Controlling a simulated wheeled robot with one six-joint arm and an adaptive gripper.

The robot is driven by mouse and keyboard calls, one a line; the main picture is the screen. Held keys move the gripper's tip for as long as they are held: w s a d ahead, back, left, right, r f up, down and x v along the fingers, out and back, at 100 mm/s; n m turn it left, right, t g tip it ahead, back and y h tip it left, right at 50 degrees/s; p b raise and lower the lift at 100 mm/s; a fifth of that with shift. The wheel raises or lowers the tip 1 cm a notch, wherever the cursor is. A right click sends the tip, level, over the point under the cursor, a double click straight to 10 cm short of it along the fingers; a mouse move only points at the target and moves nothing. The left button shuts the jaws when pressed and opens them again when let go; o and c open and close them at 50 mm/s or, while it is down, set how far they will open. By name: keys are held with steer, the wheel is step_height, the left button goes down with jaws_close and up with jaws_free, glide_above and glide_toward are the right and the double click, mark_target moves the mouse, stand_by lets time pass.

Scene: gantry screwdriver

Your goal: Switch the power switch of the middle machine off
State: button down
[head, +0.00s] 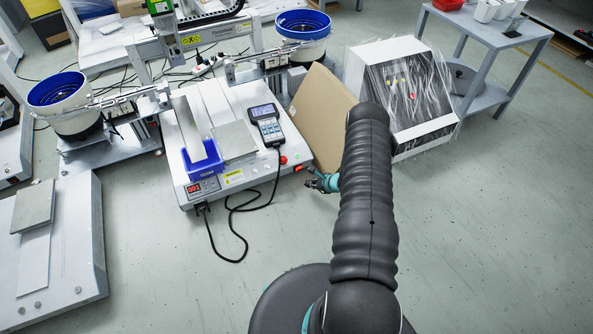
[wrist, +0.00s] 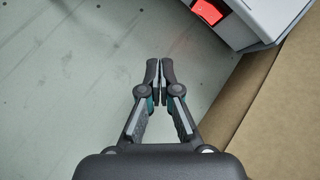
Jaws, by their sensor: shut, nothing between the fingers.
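The middle machine (head: 222,140) is a white gantry unit with a blue tray and a handheld pendant on top. Its power switch (head: 299,168) is a small red rocker at the front right corner. In the wrist view the red switch (wrist: 210,11) shows at the upper right, on the machine's pale face. My gripper (head: 312,182) is just in front of and to the right of that corner, partly hidden by my arm. In the wrist view my gripper (wrist: 160,65) has its fingers together, empty, below and left of the switch and apart from it. The switch's position is unclear.
A brown cardboard panel (head: 320,105) leans beside the machine, close to my gripper; it also fills the right of the wrist view (wrist: 285,115). A wrapped control box (head: 430,133) stands further right. A black cable (head: 237,236) loops on the floor in front.

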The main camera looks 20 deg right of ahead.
mark_target(298, 168)
steer(key=w, duration=0.1)
steer(key=w+b, duration=0.1)
steer(key=w, duration=0.2)
steer(key=shift+w+a+f+b, duration=0.15)
steer(key=shift+a+f+b, duration=0.05)
steer(key=shift+a+b, duration=0.2)
steer(key=shift+w+a+r+b, duration=0.1)
steer(key=shift+w+b, duration=0.15)
steer(key=shift+w, duration=0.15)
steer(key=shift+w+a+r+b, duration=0.1)
steer(key=shift+w+b, duration=0.1)
steer(key=shift+w, duration=0.2)
steer(key=shift+w, duration=0.15)
stand_by(0.4)
steer(key=shift+w+b, duration=0.3)
steer(key=shift+b, duration=0.3)
steer(key=shift+w+b, duration=0.3)
stand_by(0.5)
steer(key=shift+s, duration=0.2)
steer(key=shift+s+d, duration=0.1)
steer(key=shift+s, duration=0.45)
